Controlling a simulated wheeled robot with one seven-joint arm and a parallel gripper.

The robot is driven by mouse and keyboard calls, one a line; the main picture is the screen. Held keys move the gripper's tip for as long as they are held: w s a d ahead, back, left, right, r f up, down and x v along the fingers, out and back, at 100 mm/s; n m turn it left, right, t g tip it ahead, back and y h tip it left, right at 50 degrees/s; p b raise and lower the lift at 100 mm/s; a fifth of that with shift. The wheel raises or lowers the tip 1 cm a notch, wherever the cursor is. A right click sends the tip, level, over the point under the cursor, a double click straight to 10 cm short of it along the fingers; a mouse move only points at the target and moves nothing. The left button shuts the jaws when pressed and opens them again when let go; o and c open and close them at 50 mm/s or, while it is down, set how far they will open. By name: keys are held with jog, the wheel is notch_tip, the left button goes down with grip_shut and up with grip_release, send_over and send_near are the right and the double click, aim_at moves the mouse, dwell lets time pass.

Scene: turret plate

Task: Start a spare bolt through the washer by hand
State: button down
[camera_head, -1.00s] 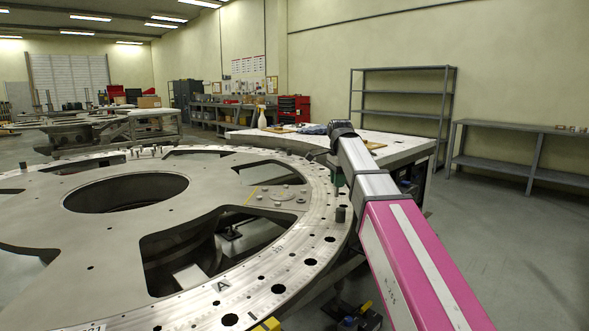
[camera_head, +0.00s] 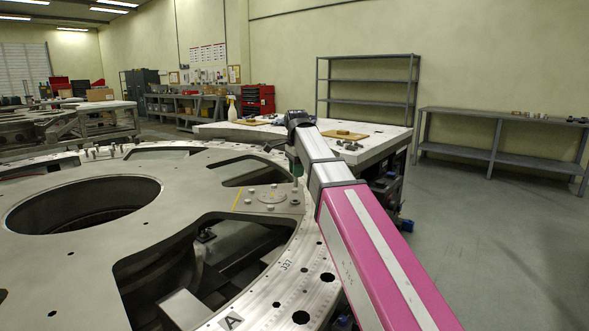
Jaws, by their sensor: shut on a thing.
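The turret plate (camera_head: 100,242) is a large grey metal ring with cut-outs and a drilled rim, filling the lower left. A flat round grey disc (camera_head: 271,197) lies on it left of my arm, with small pale round pieces around it. I cannot tell whether one of these is the washer. My arm reaches from the lower right to a dark wrist over the plate's far right side. I cannot pick out a spare bolt.
A white-topped bench (camera_head: 345,149) stands behind the wrist, with a wooden board (camera_head: 345,134) and small parts on it. A spray bottle (camera_head: 232,108) and a red tool chest (camera_head: 258,99) are farther back. Grey shelving (camera_head: 367,83) and a low bench (camera_head: 495,140) line the right. Floor at right is clear.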

aim_at(296, 183)
jog(key=shift+f, duration=2.6)
jog(key=shift+a, duration=0.15)
jog(key=shift+f, duration=0.6)
dwell(1.1)
jog(key=shift+s+m, duration=0.15)
jog(key=shift+m, duration=2.25)
jog(key=shift+f+m, duration=0.15)
jog(key=shift+m, duration=2.05)
jog(key=c, duration=1.2)
grip_release()
